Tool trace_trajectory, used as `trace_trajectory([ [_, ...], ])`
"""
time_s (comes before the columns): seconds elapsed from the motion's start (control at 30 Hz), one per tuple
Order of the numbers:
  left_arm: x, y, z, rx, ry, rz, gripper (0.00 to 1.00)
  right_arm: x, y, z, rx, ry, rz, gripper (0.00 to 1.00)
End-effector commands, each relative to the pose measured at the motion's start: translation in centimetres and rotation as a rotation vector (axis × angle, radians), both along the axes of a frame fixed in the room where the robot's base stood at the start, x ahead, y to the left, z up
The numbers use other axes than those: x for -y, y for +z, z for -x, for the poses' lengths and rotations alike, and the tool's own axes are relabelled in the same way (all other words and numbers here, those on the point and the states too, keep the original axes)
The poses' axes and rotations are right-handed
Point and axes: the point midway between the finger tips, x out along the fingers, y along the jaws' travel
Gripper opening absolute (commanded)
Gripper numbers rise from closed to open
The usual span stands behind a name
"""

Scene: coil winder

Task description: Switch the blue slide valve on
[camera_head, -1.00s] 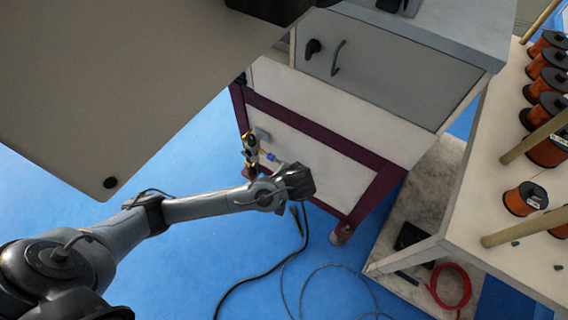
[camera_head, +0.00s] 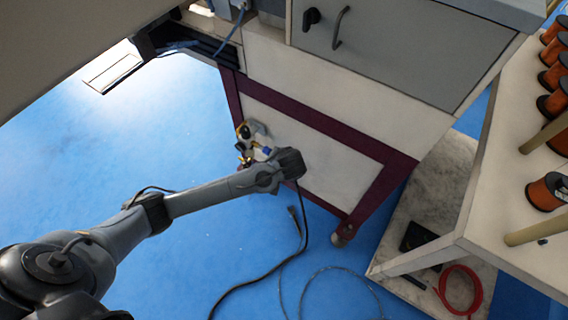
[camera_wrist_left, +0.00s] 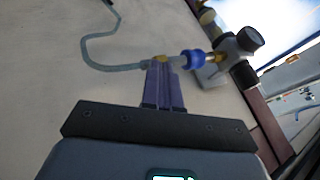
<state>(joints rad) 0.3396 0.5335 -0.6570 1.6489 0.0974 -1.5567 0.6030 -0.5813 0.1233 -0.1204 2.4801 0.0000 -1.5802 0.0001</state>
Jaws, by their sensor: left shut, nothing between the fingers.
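In the head view the valve (camera_head: 266,150) is a small blue spot on the white cabinet panel. My left gripper (camera_wrist_left: 162,68) is shut and empty, its purplish fingertips just left of the blue collar, close to the brass fitting. I cannot tell whether they touch. In the head view my left wrist hides the fingers. My right gripper is not in view.
The cabinet (camera_head: 330,160) has a dark red frame. A black cable (camera_head: 262,275) lies on the blue floor below my arm. A table with copper spools (camera_head: 545,192) stands at the right, with a red hose coil (camera_head: 460,288) under it. A large grey surface covers the upper left.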

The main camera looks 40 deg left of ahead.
Motion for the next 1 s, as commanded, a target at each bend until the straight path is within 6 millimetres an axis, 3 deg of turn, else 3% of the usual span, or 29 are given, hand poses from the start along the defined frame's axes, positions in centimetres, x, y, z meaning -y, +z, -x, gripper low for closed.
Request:
trace_trajectory([
  [0.1, -1.7, -0.1, 0.1, 0.003, 0.004, -0.001, 0.00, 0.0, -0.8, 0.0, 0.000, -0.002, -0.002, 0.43],
  [0.3, -3.1, 0.0, 0.1, 0.001, 0.001, -0.001, 0.00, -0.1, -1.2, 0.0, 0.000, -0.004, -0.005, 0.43],
  [0.73, -3.5, 0.1, 0.1, 0.003, 0.002, -0.001, 0.00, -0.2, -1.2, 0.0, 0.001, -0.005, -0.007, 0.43],
  [1.0, -4.7, 0.6, 0.2, 0.000, 0.002, -0.002, 0.00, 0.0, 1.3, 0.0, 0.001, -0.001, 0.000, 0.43],
])
